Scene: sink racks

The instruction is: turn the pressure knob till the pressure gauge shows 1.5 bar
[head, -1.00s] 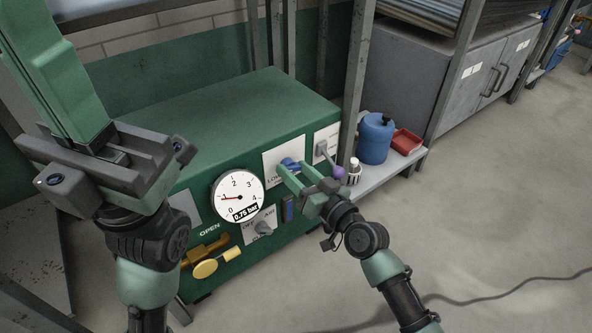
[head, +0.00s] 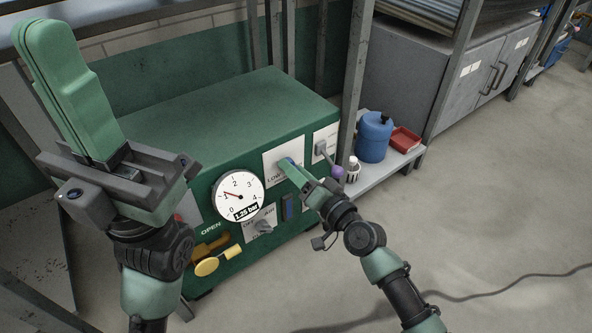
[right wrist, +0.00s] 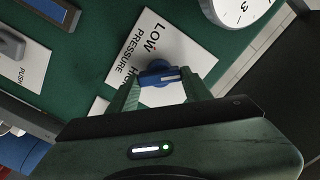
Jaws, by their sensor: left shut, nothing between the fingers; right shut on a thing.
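The pressure gauge (head: 238,194) is a white round dial on the front of the green cabinet. Its needle points a little past 1, and its small readout seems to read about 1.25 bar. My right gripper (head: 286,167) is shut on the blue pressure knob (right wrist: 160,76), which sits on a white plate lettered LOW and PRESSURE. In the right wrist view the fingers lie on both sides of the knob. In the head view they hide most of it. My left gripper (head: 50,40) is raised at the upper left, shut and empty, away from the panel.
A lever with a purple ball (head: 338,171) is just right of my right gripper. Below are a grey switch (head: 264,227), a blue rocker (head: 288,207) and a yellow valve handle (head: 207,266). A blue canister (head: 373,138) and red tray (head: 405,139) stand on the right shelf.

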